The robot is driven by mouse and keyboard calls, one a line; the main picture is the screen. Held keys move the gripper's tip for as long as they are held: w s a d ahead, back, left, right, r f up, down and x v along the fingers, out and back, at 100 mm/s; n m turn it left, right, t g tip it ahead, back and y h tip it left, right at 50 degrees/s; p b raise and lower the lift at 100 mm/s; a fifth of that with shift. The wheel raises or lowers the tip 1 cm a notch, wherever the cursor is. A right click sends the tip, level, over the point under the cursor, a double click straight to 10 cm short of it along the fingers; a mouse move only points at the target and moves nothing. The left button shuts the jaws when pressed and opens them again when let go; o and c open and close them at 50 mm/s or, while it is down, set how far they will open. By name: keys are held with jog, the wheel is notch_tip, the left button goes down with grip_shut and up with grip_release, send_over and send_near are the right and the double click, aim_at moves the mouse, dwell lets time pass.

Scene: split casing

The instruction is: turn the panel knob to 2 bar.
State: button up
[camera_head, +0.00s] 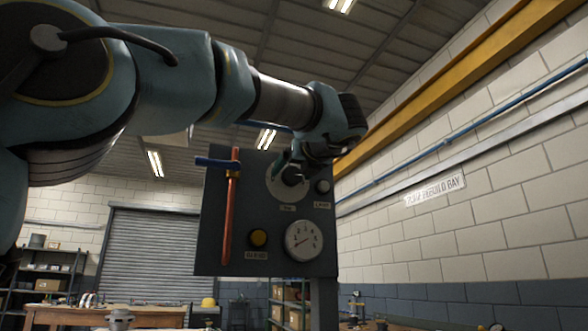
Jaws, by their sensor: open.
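The dark control panel (214,225) stands upright in the middle of the head view. The panel knob (291,176) sits on a pale round dial (279,189) at the panel's upper middle. My gripper (292,170) is open at the knob, reaching from above and behind it in the picture. It partly hides the knob, and I cannot tell whether the fingers touch it. A round white gauge (304,241) with a dark needle is below the dial. Its needle points to the lower left; its numbers are too small to read surely.
A wooden workbench (150,318) stands behind at the lower left.

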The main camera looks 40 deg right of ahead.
jog(key=shift+w+d, duration=0.1)
jog(key=shift+c, duration=0.2)
jog(key=c, duration=1.3)
jog(key=shift+n, duration=0.3)
jog(key=n+b, duration=0.1)
jog(key=n, duration=0.1)
jog(key=n+b, duration=0.1)
jog(key=n, duration=0.2)
jog(key=shift+f+n, duration=0.2)
jog(key=shift+n, duration=0.1)
jog(key=n+b, duration=0.1)
jog(key=n, duration=0.1)
jog(key=n+b, duration=0.1)
jog(key=n, duration=0.2)
jog(key=shift+a+f, duration=0.1)
jog(key=shift+a, duration=0.1)
jog(key=n+b, duration=0.2)
jog(key=n, duration=0.4)
jog(key=shift+w+f+n+b, duration=0.1)
jog(key=shift+f+n+b, duration=0.05)
jog(key=shift+n+b, duration=0.25)
jog(key=n+b, duration=0.1)
jog(key=n, duration=0.4)
jog(key=shift+n+b, duration=0.3)
jog(key=shift+b, duration=0.05)
